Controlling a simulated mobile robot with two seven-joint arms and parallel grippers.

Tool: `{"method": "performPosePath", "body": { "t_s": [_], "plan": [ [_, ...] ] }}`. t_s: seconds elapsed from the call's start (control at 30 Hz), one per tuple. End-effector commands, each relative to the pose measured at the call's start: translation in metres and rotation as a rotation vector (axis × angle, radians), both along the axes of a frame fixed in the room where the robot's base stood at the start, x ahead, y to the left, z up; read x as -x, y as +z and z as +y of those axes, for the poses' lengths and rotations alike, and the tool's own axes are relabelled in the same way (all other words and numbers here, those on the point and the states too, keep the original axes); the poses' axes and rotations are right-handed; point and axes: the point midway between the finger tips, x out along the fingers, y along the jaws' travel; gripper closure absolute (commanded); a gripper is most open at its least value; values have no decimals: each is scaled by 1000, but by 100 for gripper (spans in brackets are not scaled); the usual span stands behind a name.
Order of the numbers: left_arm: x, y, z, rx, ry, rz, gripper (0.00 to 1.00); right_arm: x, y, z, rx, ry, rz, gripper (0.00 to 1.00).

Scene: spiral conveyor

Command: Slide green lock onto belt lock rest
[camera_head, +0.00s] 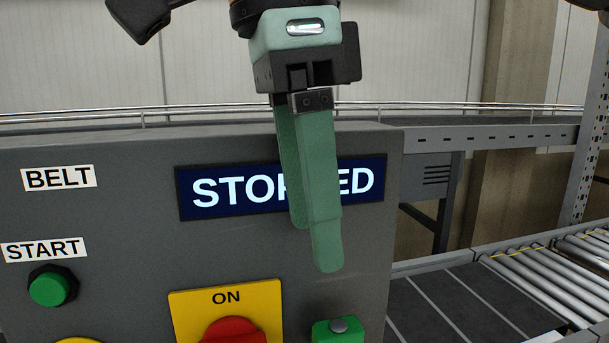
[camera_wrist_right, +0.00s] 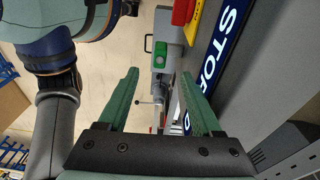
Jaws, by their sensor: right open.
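The green lock (camera_head: 338,332) is at the bottom edge of the head view, on the front of the grey control panel, right of the yellow switch plate. Its lower part is cut off, and I cannot tell what holds it. In the right wrist view the green lock (camera_wrist_right: 160,50) shows ahead, beyond and between the fingertips. My right gripper (camera_head: 315,247) is open and empty, fingers pointing down in front of the STOPPED display, above the lock and apart from it. It also shows in the right wrist view (camera_wrist_right: 159,76). I cannot make out the belt lock rest. My left gripper is not in view.
The grey panel (camera_head: 120,210) carries the STOPPED display (camera_head: 225,190), a green START button (camera_head: 49,288), and a red switch handle (camera_head: 233,332) on a yellow ON plate (camera_head: 186,307). A roller conveyor (camera_head: 550,275) lies to the right. The space before the panel looks clear.

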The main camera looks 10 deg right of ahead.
Motion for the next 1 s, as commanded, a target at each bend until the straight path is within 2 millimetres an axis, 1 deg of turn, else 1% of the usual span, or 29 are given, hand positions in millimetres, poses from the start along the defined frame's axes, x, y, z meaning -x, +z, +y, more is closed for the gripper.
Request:
{"method": "performPosePath", "body": {
  "t_s": [0.03,0.17,0.37,0.63,1.0],
  "plan": [
    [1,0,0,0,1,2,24,2,5,-4,11,-8,-13,34],
    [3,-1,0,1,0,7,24,4,10,-8,22,-17,-24,34],
    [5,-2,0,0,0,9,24,3,4,-8,24,-14,-16,34],
    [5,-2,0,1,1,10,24,3,-17,-11,20,-12,-16,34],
    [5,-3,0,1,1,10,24,3,-65,-18,21,-12,-16,34]
  ]
}}
